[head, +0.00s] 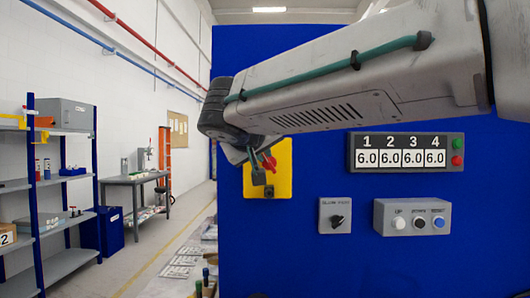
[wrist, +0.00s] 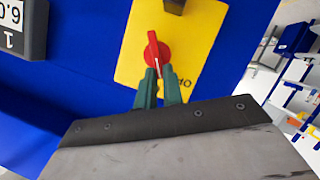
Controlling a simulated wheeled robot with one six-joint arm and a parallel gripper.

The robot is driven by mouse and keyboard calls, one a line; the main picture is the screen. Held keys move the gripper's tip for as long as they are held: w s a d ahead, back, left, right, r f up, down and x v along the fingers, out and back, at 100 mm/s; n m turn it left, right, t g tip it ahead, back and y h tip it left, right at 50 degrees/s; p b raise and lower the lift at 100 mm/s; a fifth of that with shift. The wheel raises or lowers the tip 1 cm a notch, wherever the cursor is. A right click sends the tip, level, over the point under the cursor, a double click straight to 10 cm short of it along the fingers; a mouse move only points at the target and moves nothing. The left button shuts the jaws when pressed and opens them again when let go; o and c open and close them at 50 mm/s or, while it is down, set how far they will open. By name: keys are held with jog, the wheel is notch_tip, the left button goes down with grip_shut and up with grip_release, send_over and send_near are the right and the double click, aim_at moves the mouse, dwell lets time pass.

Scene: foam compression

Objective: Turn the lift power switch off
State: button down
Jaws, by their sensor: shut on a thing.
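The lift power switch is a red rotary knob (wrist: 156,50) on a yellow plate (wrist: 190,40) fixed to the blue panel. My gripper (wrist: 158,82) is shut on the red knob, with its two green fingertips on either side of the handle's near end. In the head view the red knob (head: 268,162) shows in front of the yellow plate (head: 284,180), partly hidden by my wrist. The label on the plate is mostly covered by my fingers, so the knob's setting cannot be read.
On the blue panel (head: 310,250), right of the switch, are a display (head: 406,171) reading 6.0 in each field, a small selector box (head: 335,227) and a button box (head: 412,217).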

jog(key=f+n+t+h, duration=0.1)
jog(key=n, duration=0.2)
jog(key=a+n+h, duration=0.1)
jog(key=n, duration=0.2)
jog(key=f+n+t+h, duration=0.1)
jog(key=n+h, duration=0.1)
jog(key=n, duration=0.1)
jog(key=shift+a+f+t, duration=0.25)
jog(key=shift+f+t, duration=0.05)
jog(key=shift+f, duration=0.05)
jog(key=shift+n, duration=0.3)
jog(key=c, duration=1.5)
grip_release()
jog(key=v, duration=0.7)
jog(key=shift+s+a, duration=0.2)
jog(key=shift+s, duration=0.15)
